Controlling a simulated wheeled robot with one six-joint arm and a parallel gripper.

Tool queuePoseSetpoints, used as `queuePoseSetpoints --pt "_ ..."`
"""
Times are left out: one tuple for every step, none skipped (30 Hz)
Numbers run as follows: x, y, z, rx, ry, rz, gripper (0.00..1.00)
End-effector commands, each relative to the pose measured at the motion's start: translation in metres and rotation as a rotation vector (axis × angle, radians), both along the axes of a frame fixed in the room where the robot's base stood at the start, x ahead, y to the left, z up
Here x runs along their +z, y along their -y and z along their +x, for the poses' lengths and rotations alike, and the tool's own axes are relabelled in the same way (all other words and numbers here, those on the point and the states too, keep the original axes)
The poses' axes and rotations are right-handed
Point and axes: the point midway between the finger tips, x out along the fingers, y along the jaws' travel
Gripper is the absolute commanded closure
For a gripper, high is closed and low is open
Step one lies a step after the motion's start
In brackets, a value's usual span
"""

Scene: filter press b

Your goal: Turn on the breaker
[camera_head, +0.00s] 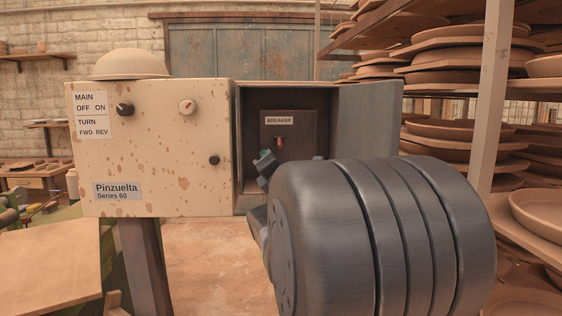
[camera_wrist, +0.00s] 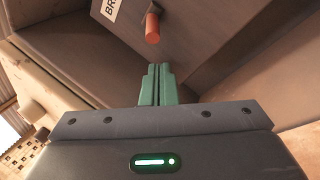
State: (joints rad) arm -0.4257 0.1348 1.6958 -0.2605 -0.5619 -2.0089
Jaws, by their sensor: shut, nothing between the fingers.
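The breaker panel (camera_head: 296,144) sits inside the open electrical box, under a "BREAKER" label. Its small orange-red lever (camera_head: 280,141) shows at the panel's middle. In the wrist view the lever (camera_wrist: 152,28) is a rounded orange tip on a dark stem, just beyond my fingertips. My gripper (camera_head: 265,163) is at the box opening, lower left of the lever, partly hidden by my arm. In the wrist view my gripper's green fingers (camera_wrist: 157,72) are shut together and empty, pointing toward the lever with a gap between.
Shelves of clay plates (camera_head: 470,128) stand at the right. A bowl (camera_head: 130,64) rests on top.

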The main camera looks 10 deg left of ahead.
Motion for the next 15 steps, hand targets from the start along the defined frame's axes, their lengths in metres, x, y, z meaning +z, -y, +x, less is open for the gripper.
queuePoseSetpoints --pt "0.007 0.007 0.0 -0.003 0.002 0.0 1.0" --pt "0.009 0.01 0.0 -0.003 0.002 0.0 1.0" --pt "0.01 0.013 0.0 -0.003 0.001 0.001 1.0" --pt "0.01 0.015 -0.001 -0.003 0.001 -0.001 1.0" --pt "0.011 0.016 -0.001 -0.002 0.0 0.001 1.0" --pt "0.011 0.018 -0.001 -0.002 0.0 0.001 1.0" --pt "0.012 0.019 -0.001 -0.002 0.0 0.001 1.0" --pt "0.012 0.02 -0.001 -0.001 0.001 0.0 1.0" --pt "0.012 0.02 -0.001 -0.001 0.001 0.0 1.0" --pt "0.012 0.021 -0.001 0.0 0.001 0.001 1.0" --pt "0.012 0.021 -0.001 0.0 0.001 0.001 1.0" --pt "0.012 0.021 -0.001 0.0 0.001 0.002 1.0" --pt "0.012 0.021 -0.001 0.0 0.001 0.002 1.0" --pt "0.012 0.021 -0.002 0.0 0.001 0.002 1.0" --pt "0.012 0.021 -0.002 0.0 0.001 0.002 1.0"
